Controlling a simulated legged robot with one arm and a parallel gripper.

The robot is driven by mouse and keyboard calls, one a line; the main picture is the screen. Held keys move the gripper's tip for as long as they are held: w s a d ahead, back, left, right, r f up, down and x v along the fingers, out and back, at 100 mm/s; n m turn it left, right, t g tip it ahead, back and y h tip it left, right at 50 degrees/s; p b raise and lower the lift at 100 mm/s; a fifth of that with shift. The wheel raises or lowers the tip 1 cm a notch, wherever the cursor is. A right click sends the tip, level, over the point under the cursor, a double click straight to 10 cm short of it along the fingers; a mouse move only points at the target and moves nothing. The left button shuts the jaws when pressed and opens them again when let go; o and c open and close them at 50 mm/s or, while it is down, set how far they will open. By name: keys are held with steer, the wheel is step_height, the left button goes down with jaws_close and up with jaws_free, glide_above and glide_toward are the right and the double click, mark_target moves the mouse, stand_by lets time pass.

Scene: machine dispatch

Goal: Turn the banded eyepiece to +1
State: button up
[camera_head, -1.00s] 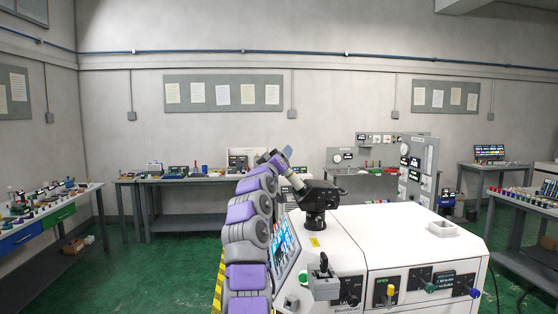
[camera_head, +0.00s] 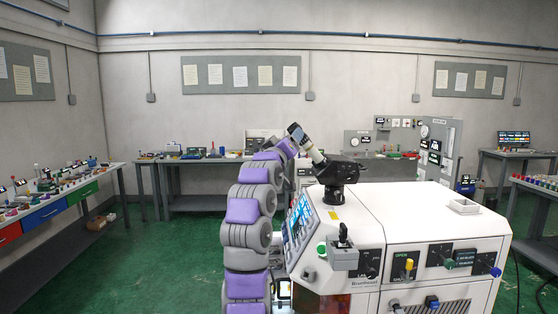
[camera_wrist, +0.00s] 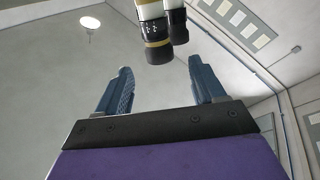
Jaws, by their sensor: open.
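In the wrist view, the banded eyepiece (camera_wrist: 157,45) is a black barrel with a yellow band and a white upper tube, at the top centre. A second black eyepiece (camera_wrist: 178,24) sits just right of it, partly cut off by the top edge. My gripper (camera_wrist: 160,66) is open and empty. Its two blue fingers are spread below the eyepieces, with the banded eyepiece's end near the gap between the tips, not clasped. In the head view, my gripper (camera_head: 296,133) is by the pale eyepiece tube (camera_head: 315,155) of the black scope head (camera_head: 340,172). Dial marks are unreadable.
The scope stands on a white machine (camera_head: 420,210) with a screen (camera_head: 301,225), a joystick box (camera_head: 343,255) and coloured knobs on its front. A small white tray (camera_head: 464,206) lies on top. Benches line the walls; green floor is clear at left.

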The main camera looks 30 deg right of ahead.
steer(key=b+v, duration=0.4)
steer(key=v, duration=0.4)
steer(key=shift+f, duration=0.15)
steer(key=shift+s+a, duration=0.1)
steer(key=shift+s, duration=0.05)
stand_by(0.3)
